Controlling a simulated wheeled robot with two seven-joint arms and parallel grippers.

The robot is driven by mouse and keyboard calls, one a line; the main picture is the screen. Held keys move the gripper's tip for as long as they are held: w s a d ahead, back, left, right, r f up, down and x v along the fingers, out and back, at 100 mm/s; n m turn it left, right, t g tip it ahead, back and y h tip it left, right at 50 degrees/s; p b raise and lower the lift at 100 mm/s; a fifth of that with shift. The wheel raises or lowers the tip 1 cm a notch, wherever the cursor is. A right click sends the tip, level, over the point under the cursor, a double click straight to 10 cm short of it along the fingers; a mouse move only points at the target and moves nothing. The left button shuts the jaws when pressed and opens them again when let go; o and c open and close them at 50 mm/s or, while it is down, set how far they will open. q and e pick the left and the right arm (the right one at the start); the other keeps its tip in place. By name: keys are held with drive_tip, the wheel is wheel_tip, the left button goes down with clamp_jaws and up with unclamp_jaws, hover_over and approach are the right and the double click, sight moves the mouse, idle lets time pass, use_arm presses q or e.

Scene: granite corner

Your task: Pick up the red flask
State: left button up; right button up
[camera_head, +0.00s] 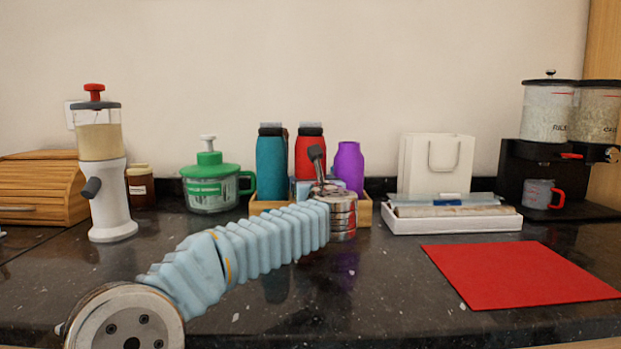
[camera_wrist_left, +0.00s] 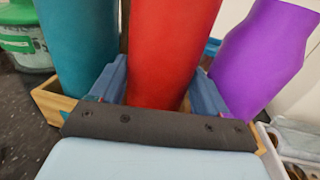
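The red flask (camera_head: 309,148) with a black-and-grey cap stands upright in a wooden caddy (camera_head: 364,211), between a teal flask (camera_head: 271,165) and a purple flask (camera_head: 348,166). My left arm reaches to the front of the caddy and hides the red flask's lower part in the head view. In the left wrist view my left gripper (camera_wrist_left: 163,85) has one blue finger on each side of the red flask (camera_wrist_left: 168,50). The fingers are spread, and whether they touch the flask is unclear. My right gripper is not in view.
The teal flask (camera_wrist_left: 85,45) and purple flask (camera_wrist_left: 262,55) stand close outside the fingers. A green-lidded chopper (camera_head: 212,185) is left of the caddy. A red mat (camera_head: 520,275) lies front right.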

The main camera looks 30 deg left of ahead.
use_arm(q)
drive_tip(key=c, duration=0.7)
drive_tip(key=shift+r, duration=0.15)
